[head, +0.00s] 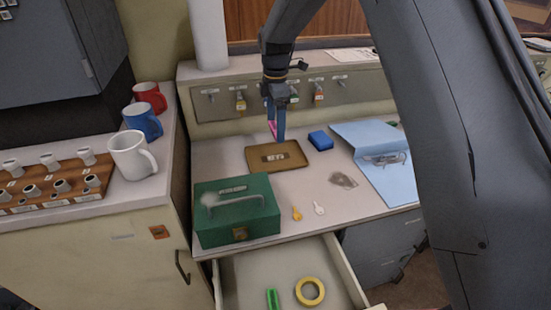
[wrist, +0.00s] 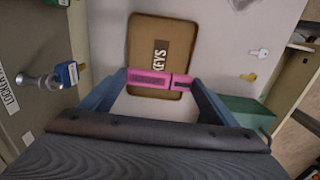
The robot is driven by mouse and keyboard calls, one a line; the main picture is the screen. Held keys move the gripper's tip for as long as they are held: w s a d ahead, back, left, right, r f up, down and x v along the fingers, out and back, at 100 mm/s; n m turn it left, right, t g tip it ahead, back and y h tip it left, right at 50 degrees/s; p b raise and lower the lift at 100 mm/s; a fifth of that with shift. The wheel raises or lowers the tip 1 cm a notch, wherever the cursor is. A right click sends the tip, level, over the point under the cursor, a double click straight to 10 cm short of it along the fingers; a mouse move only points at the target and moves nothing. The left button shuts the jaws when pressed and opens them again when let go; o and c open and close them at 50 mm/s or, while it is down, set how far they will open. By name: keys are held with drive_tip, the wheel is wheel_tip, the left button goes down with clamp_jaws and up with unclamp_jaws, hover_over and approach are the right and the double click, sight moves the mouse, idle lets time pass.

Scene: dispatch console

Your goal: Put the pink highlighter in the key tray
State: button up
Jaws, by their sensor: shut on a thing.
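The pink highlighter (wrist: 150,78) is held crosswise between the two blue fingers of my gripper (wrist: 160,81) in the wrist view. In the head view a sliver of the highlighter (head: 272,129) shows beside the fingers of my gripper (head: 277,132). The key tray (head: 258,152) is a flat brown tray with a label, lying on the desk. In the wrist view the tray (wrist: 160,25) reads KEYS, and the highlighter overlaps its near part. In the head view the fingers are by the tray's back edge and seem above it; the exact height is unclear.
A green box (head: 236,229) stands in front of the tray. A blue block (head: 321,140) and a blue folder (head: 379,150) lie to the right. Two keys (head: 297,214) lie in front. An open drawer (head: 240,275) holds a yellow ring. Hooks with tagged keys line the back panel (head: 365,85).

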sight(276, 157)
wheel_tip(276, 157, down, 10)
drive_tip(key=shift+w+f+p, duration=0.1)
drive_tip(key=shift+p, duration=1)
drive_tip(key=shift+f, duration=0.1)
drive_tip(key=o, duration=0.7)
drive_tip(key=shift+o, duration=0.2)
wheel_tip(276, 157, up, 12)
drive_tip(key=b, duration=0.2)
drive_tip(key=shift+b, duration=0.35)
drive_tip(key=s+d+r+m, duration=0.2)
drive_tip(key=s+d+m, duration=0.7)
drive_tip(key=s+d, duration=0.3)
drive_tip(key=s+d+f+m, duration=0.1)
drive_tip(key=s+d+m, duration=0.3)
drive_tip(key=s, duration=0.6)
drive_tip(key=s+d+f+m, duration=0.1)
drive_tip(key=s+d+m, duration=0.4)
drive_tip(key=s+m, duration=0.3)
drive_tip(key=s, duration=0.3)
drive_tip(key=shift+f, duration=0.3)
